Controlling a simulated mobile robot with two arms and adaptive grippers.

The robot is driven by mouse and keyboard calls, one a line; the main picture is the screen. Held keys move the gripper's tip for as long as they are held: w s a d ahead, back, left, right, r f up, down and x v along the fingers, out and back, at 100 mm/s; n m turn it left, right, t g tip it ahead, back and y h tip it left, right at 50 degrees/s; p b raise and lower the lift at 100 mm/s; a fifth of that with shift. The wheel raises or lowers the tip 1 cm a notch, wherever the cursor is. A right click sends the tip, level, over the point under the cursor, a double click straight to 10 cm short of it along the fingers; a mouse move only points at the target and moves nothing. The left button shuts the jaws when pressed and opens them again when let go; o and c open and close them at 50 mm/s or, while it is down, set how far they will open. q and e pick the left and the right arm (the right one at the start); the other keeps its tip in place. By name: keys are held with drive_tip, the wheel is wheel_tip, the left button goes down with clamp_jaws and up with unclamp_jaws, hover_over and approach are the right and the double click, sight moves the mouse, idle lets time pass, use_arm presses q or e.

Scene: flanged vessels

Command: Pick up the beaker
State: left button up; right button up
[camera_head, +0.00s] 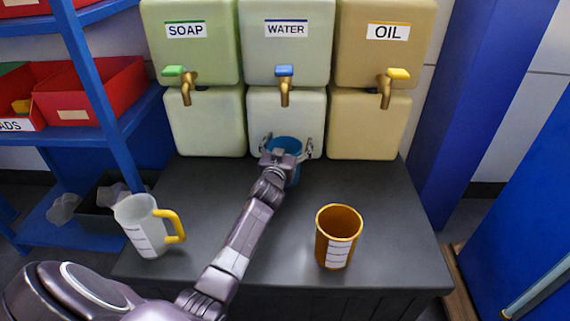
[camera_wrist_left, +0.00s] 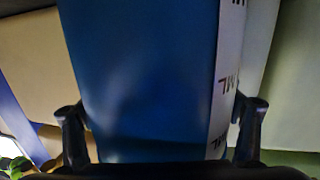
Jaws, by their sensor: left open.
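A blue beaker (camera_head: 285,145) stands at the back of the dark table, in front of the water container and below its tap. My left gripper (camera_head: 287,149) is open, with one finger on each side of the beaker. The gripper and wrist hide most of the beaker's front in the head view. In the left wrist view, the blue wall of the beaker (camera_wrist_left: 145,80) fills the middle, with a white label strip on its right. The left gripper's fingers (camera_wrist_left: 162,112) flank it there, with small gaps visible. My right gripper is out of view.
A clear jug (camera_head: 141,228) with a yellow handle stands at the table's left. An orange cup (camera_head: 338,236) stands right of my arm. Soap (camera_head: 205,125), water (camera_head: 262,105) and oil (camera_head: 365,125) containers line the back. A blue shelf (camera_head: 95,75) with red bins is left.

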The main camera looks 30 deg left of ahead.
use_arm(q)
drive_tip(key=shift+c, duration=0.4)
drive_tip(key=c, duration=2)
drive_tip(key=shift+r, duration=0.15)
drive_tip(key=shift+c, duration=0.9)
